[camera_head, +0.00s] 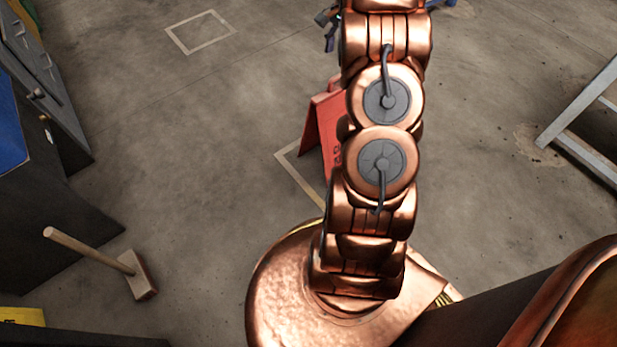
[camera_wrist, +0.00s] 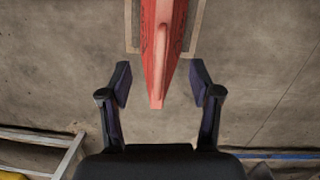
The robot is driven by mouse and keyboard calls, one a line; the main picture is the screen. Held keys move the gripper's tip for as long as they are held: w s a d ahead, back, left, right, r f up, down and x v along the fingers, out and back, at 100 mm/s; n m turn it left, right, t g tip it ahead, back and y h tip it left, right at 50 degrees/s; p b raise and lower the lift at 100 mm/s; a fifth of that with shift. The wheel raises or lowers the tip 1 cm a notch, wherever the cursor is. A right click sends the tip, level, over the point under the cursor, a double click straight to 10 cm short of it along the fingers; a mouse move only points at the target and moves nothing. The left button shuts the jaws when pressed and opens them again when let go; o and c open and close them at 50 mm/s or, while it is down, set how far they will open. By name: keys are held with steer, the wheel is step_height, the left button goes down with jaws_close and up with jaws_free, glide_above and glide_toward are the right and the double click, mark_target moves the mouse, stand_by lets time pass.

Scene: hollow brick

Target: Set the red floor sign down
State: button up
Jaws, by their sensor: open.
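The red floor sign (camera_head: 324,122) appears to stand upright on the floor in the head view, partly hidden behind my arm. A pale taped outline (camera_head: 290,166) on the floor lies around its base, much of it hidden by the arm. In the wrist view the sign (camera_wrist: 158,45) is seen from above as a narrow wedge, with the taped outline (camera_wrist: 130,22) showing on both sides. My gripper (camera_wrist: 161,82) is open. Its fingers are on either side of the sign's near end, with a visible gap on each side.
Another taped outline (camera_head: 200,32) on the floor at upper left is empty. A grey metal frame (camera_head: 580,155) stands at right. Open concrete floor lies between.

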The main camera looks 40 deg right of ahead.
steer(key=s+a+r+n+g, duration=0.1)
steer(key=s+a+r+n, duration=0.25)
steer(key=a, duration=0.55)
steer(key=s+a+r+n, duration=0.2)
steer(key=s+a, duration=0.2)
steer(key=a, duration=0.5)
steer(key=s+a+r+n+g, duration=0.1)
steer(key=s+a+r+n, duration=0.25)
steer(key=a, duration=0.45)
steer(key=s+a+f+n, duration=0.1)
steer(key=s+a+n, duration=0.3)
steer(key=s, duration=0.6)
steer(key=s+a+f+n+g+h, duration=0.1)
steer(key=s+a+n, duration=0.3)
steer(key=s+a, duration=0.3)
steer(key=s, duration=0.3)
steer(key=shift+s+a+h, duration=0.25)
steer(key=shift+a+h, duration=0.05)
steer(key=shift+a, duration=0.05)
